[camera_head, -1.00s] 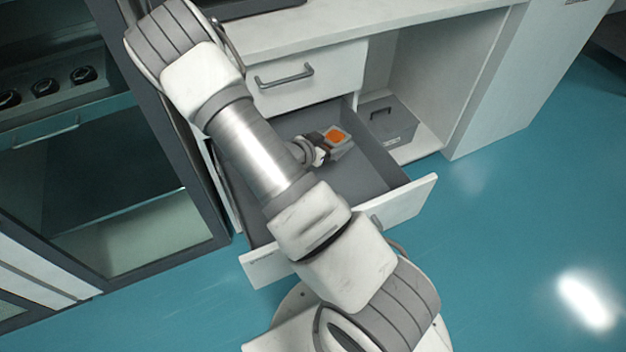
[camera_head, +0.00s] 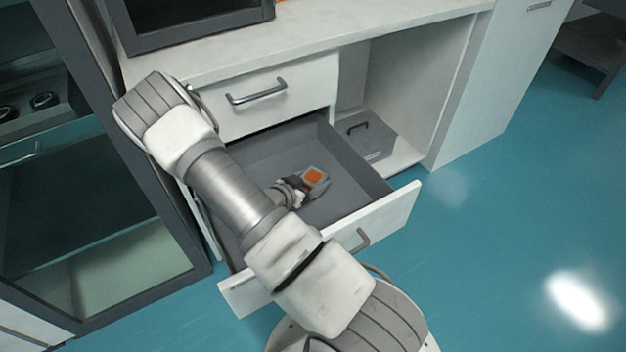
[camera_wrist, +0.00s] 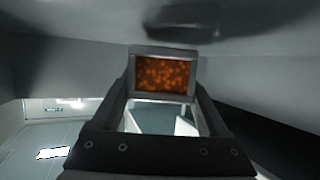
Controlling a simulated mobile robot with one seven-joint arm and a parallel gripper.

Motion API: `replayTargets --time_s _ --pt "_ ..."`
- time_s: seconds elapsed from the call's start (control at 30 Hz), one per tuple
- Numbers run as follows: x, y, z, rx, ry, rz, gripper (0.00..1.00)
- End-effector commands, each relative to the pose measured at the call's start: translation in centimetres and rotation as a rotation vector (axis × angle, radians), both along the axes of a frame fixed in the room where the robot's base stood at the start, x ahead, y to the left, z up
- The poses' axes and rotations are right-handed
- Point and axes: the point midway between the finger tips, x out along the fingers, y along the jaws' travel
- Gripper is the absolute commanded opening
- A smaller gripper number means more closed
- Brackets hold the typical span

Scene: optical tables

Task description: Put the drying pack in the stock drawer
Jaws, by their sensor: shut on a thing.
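The drying pack (camera_head: 314,177) is a small grey-edged block with an orange face. My gripper (camera_head: 306,186) is shut on it, inside the open lower drawer (camera_head: 345,150). In the wrist view the pack (camera_wrist: 165,74) sits between the two fingertips of my gripper (camera_wrist: 163,88), its speckled orange face showing. The drawer is pulled well out, and its grey floor looks bare around the pack. I cannot tell whether the pack touches the floor. My arm hides the drawer's left part and some of its front panel.
A shut upper drawer (camera_head: 280,98) is above the open one. A grey box with a handle (camera_head: 366,137) stands in the open bay to the right. A glass-fronted cabinet (camera_head: 90,190) is close on the left. The blue floor (camera_head: 500,220) at right is clear.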

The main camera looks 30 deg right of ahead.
Motion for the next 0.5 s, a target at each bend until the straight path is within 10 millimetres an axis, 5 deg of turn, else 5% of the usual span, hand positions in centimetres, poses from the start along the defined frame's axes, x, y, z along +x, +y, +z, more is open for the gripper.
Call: replayTargets --time_s 0.43,0.47,0.5 --pt "0.00 -0.01 -1.09 -0.001 0.000 0.000 0.04" --pt "-0.01 0.00 -1.11 0.000 0.001 0.000 0.81" --pt "0.00 0.01 -1.11 0.000 0.001 0.000 0.88"
